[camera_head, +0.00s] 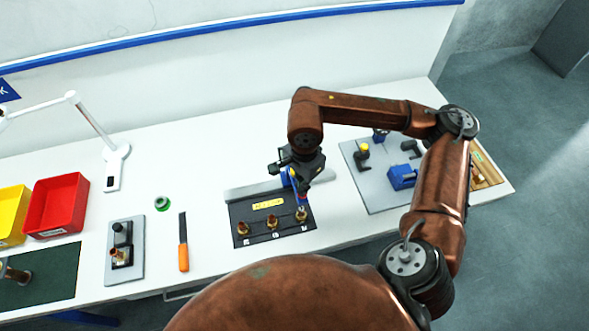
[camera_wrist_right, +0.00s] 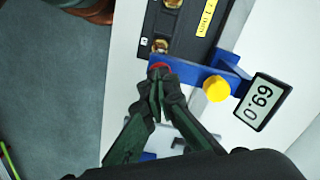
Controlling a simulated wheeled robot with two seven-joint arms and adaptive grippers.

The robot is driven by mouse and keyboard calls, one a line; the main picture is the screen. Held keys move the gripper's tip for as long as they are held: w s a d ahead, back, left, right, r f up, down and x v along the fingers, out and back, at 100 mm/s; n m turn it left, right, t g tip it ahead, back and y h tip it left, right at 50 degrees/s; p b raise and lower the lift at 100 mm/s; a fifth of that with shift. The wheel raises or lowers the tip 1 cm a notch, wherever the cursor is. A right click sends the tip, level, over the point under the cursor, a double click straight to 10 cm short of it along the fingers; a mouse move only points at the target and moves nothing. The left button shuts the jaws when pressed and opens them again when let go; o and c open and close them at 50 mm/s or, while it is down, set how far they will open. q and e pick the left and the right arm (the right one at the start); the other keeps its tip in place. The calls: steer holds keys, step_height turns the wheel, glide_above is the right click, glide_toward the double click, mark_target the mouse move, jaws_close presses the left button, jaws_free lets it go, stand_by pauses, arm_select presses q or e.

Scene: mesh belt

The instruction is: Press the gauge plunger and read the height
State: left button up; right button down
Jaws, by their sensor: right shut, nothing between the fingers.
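The blue gauge (camera_wrist_right: 205,72) has a yellow round knob (camera_wrist_right: 216,89) and a tilted display (camera_wrist_right: 264,101) whose digits look like 0.69. Its red plunger top (camera_wrist_right: 160,67) is at the tips of my right gripper (camera_wrist_right: 157,79); the tips look to be touching it. The fingers are shut and empty. In the head view my right gripper (camera_head: 299,186) is above the right end of the black plate (camera_head: 254,240), and the gauge is partly hidden behind it. Brass parts (camera_head: 243,228) (camera_head: 271,222) (camera_head: 301,215) stand on the plate. My left gripper is out of view.
A grey board (camera_head: 373,188) with a blue block (camera_head: 402,177) lies to the right, partly behind my right arm. An orange-handled tool (camera_head: 183,256), green ring (camera_head: 162,203), grey stand base (camera_head: 138,262) and red bin (camera_head: 56,205) are left. White table is free between them.

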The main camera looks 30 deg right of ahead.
step_height(320, 180, up, 8)
steer(key=p, duration=0.3)
steer(key=shift+f, duration=0.15)
stand_by(0.6)
